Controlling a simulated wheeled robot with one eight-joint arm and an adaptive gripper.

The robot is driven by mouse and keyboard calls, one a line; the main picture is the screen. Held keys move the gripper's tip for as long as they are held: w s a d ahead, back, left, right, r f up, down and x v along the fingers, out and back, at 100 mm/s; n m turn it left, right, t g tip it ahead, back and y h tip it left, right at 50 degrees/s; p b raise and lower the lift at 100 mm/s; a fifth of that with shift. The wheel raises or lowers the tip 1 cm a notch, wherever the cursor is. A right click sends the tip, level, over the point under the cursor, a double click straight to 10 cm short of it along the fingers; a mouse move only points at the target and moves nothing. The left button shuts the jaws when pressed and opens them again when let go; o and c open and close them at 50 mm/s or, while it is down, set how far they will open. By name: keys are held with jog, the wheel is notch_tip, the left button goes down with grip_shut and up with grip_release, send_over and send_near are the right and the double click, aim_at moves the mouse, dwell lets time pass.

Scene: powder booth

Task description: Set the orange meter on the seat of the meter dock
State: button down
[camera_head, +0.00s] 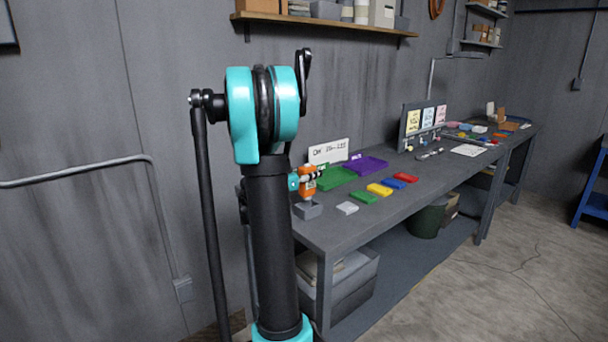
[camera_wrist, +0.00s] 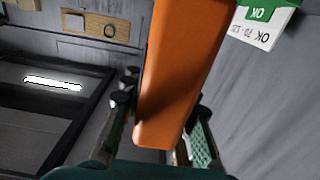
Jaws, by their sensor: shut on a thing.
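The orange meter (camera_head: 308,187) is upright over the front left of the workbench. My gripper (camera_head: 311,177) is shut on it from the left side. In the wrist view the meter (camera_wrist: 178,75) is a long orange block, slightly tilted in the picture, between the two fingers of my gripper (camera_wrist: 165,105); one finger has a green ribbed pad. The meter dock (camera_head: 308,211) is a small grey block on the bench directly below the meter. A light piece shows between the two. I cannot tell whether the meter touches the seat. The wrist view does not show the dock.
A green tray (camera_head: 336,178) and a purple tray (camera_head: 367,164) lie behind and right of the dock. A white sign (camera_head: 328,151) stands at the back. A light grey block (camera_head: 347,208) and coloured blocks lie to the right. The bench (camera_head: 345,234) is clear near its front edge.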

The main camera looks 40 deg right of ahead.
aim_at(315, 186)
jog(key=shift+s+d+f, duration=0.1)
jog(key=shift+d+f, duration=0.05)
jog(key=shift+f, duration=0.6)
jog(key=shift+d+f, duration=0.1)
jog(key=shift+f, duration=0.65)
jog(key=shift+f, duration=1.45)
dwell(0.9)
jog(key=c, duration=1.1)
grip_release()
jog(key=s+a, duration=0.1)
jog(key=a, duration=1.1)
